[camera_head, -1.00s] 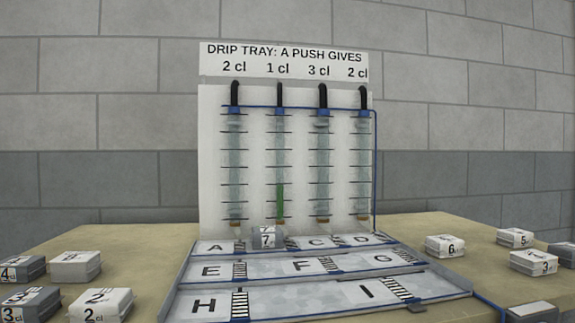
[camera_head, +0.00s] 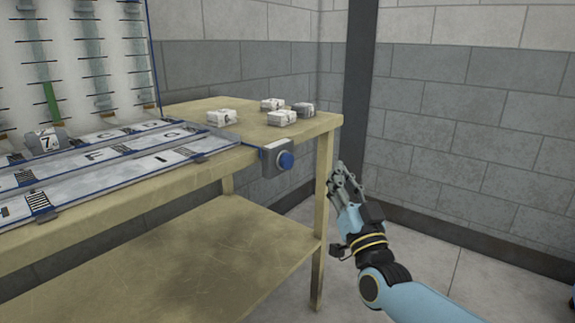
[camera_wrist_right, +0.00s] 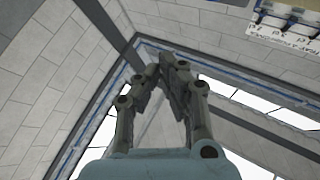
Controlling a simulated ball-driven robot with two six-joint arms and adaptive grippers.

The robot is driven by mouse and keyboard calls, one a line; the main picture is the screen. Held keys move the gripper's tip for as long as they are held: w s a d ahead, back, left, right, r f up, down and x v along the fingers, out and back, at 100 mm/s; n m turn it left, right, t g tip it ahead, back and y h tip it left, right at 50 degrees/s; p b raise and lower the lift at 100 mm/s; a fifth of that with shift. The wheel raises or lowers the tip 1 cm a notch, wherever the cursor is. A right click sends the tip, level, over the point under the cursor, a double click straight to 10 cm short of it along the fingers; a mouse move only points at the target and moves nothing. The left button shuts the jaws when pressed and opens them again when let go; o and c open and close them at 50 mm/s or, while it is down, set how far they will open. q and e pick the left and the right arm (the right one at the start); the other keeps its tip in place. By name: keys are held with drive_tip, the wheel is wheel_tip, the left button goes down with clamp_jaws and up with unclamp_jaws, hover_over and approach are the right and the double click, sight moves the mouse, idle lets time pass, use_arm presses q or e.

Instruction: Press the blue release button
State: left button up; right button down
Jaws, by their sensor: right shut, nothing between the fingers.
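The blue release button (camera_head: 286,160) sits on a grey box (camera_head: 272,164) fixed to the front edge of the wooden bench, near its right corner. My right gripper (camera_head: 341,168) is shut and empty. It is to the right of the button in the head view, by the bench's right front leg, pointing upward and apart from the button. The right wrist view shows the same shut fingers (camera_wrist_right: 168,68) pointing toward the ceiling and upper walls; the button does not show there. My left gripper is in neither view.
Several small blocks (camera_head: 282,117) stand on the bench's right end. A lower shelf (camera_head: 190,260) is bare. Floor and space right of the bench are clear.

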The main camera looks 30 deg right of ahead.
sight(287, 161)
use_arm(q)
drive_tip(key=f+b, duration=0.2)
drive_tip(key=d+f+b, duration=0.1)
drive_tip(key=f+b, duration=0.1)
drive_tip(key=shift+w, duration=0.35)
use_arm(e)
drive_tip(key=w+a, duration=0.3)
drive_tip(key=w, duration=0.5)
drive_tip(key=shift+a, duration=0.25)
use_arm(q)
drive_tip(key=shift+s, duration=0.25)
use_arm(e)
drive_tip(key=shift+w, duration=0.1)
idle(0.5)
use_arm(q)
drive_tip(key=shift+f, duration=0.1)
use_arm(e)
drive_tip(key=shift+w+a, duration=0.2)
drive_tip(key=shift+w, duration=0.1)
